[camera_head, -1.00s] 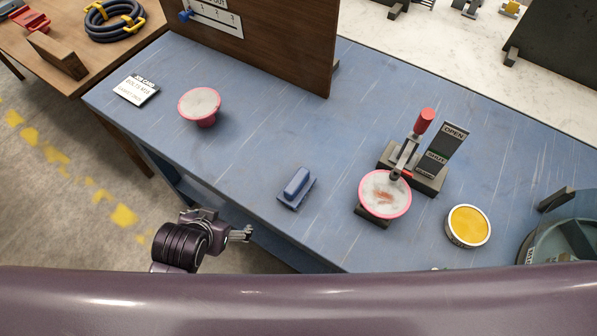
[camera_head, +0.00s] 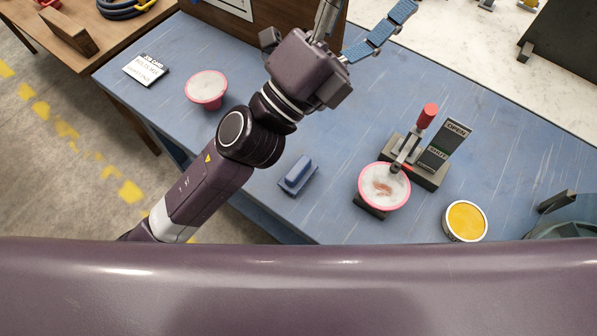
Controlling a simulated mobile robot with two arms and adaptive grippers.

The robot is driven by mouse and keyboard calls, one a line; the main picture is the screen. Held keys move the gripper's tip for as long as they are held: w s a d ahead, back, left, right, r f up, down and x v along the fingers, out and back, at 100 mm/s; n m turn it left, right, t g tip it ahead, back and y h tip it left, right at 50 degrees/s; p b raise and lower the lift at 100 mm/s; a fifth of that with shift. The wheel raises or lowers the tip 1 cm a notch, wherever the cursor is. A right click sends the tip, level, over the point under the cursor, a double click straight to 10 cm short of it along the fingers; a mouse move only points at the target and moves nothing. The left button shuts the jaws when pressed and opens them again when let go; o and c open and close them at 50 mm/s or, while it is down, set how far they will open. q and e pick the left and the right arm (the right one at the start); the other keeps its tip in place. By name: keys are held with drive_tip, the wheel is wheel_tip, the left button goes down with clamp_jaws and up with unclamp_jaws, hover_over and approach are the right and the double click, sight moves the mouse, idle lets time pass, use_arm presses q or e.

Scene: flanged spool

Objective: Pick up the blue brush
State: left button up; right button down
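The blue brush (camera_head: 298,174) lies on the blue workbench, left of the clamp with the pink-rimmed spool. Its raised blue block sits on a flat, darker base, and nothing touches it. My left arm comes in from the left and passes over the bench, left of and above the brush in the picture. My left gripper (camera_head: 366,14) is near the top of the view, beyond the brush, with its fingers apart and nothing visible between them. One finger runs to the top edge. My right gripper is not in view.
A pink-rimmed spool (camera_head: 386,187) sits at a red-handled clamp (camera_head: 427,117). A second pink-rimmed spool (camera_head: 206,88) stands at the left, near a labelled card (camera_head: 145,69). A yellow-topped round tin (camera_head: 465,221) is at the right. A brown upright panel (camera_head: 225,32) stands behind.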

use_arm(q)
drive_tip(key=s+d+f+m+g, duration=0.3)
drive_tip(key=s+d+m+g, duration=0.2)
drive_tip(key=s+m+g, duration=0.4)
drive_tip(key=s+d+f+m+g, duration=0.3)
drive_tip(key=s+d+m+g, duration=0.25)
drive_tip(key=m+g, duration=0.55)
drive_tip(key=m+t+y, duration=0.6)
drive_tip(key=m+y, duration=0.5)
drive_tip(key=y, duration=1)
hover_over(298, 168)
drive_tip(key=f, duration=2.9)
drive_tip(key=shift+s+a+f, duration=0.15)
drive_tip(key=shift+s, duration=0.05)
wheel_tip(298, 168, down, 2)
drive_tip(key=shift+f+p, duration=0.15)
drive_tip(key=shift+p, duration=0.5)
drive_tip(key=shift+w+f+p, duration=0.1)
drive_tip(key=shift+f+p, duration=0.25)
drive_tip(key=shift+f, duration=0.05)
wheel_tip(298, 168, down, 3)
drive_tip(key=shift+w+f+p, duration=0.15)
drive_tip(key=shift+f+p, duration=0.05)
drive_tip(key=shift+p, duration=0.75)
drive_tip(key=shift+f, duration=0.55)
drive_tip(key=c, duration=1.3)
